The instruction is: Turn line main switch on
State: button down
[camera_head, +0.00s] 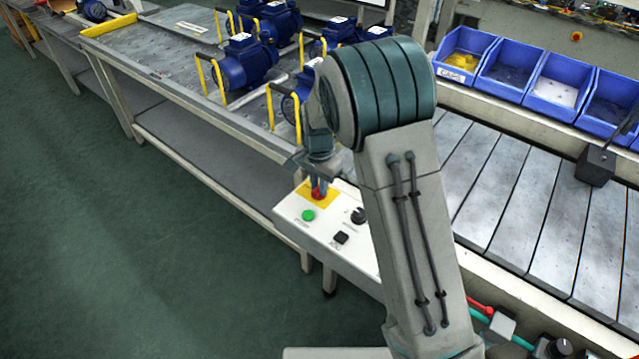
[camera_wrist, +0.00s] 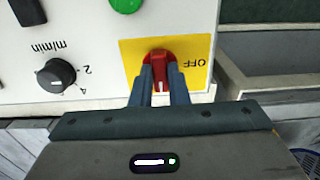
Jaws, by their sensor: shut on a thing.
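The line main switch is a red rotary handle (camera_wrist: 158,59) on a yellow plate (camera_wrist: 197,76) on a white control panel (camera_head: 290,215). In the wrist view the word OFF shows on the plate, upside down, to the right of the handle. My gripper (camera_wrist: 158,84) is shut on the red handle, one blue-grey finger on each side of it. A white mark on the handle shows between the fingers. In the head view the gripper (camera_head: 319,187) reaches down to the red handle at the panel's far end; my arm hides part of the panel.
A green button (camera_head: 308,215), a black speed knob (camera_head: 358,216) and a small black switch (camera_head: 341,237) sit close by on the panel. Blue pumps (camera_head: 245,62) stand on the bench behind. Blue bins (camera_head: 555,83) line the conveyor (camera_head: 530,205) at right.

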dwell(0.5)
jog(key=c, duration=1.4)
grip_release()
notch_tip(320, 180, up, 14)
jog(key=shift+s+f, duration=0.1)
jog(key=s+d+r+n+t, duration=0.1)
jog(key=s+d+r+n, duration=0.15)
jog(key=s+d, duration=0.3)
jog(key=s+d+r+n, duration=0.1)
jog(key=s+d+r, duration=0.25)
jog(key=s, duration=0.25)
jog(key=s+d+f+n+t+p, duration=0.1)
jog(key=s+d+n, duration=0.2)
jog(key=s, duration=1)
jog(key=d, duration=0.3)
jog(key=shift+s+d+f+n+t+p, duration=0.2)
jog(key=shift+s+f+n+t+p, duration=0.1)
jog(key=shift+f+n+t, duration=0.1)
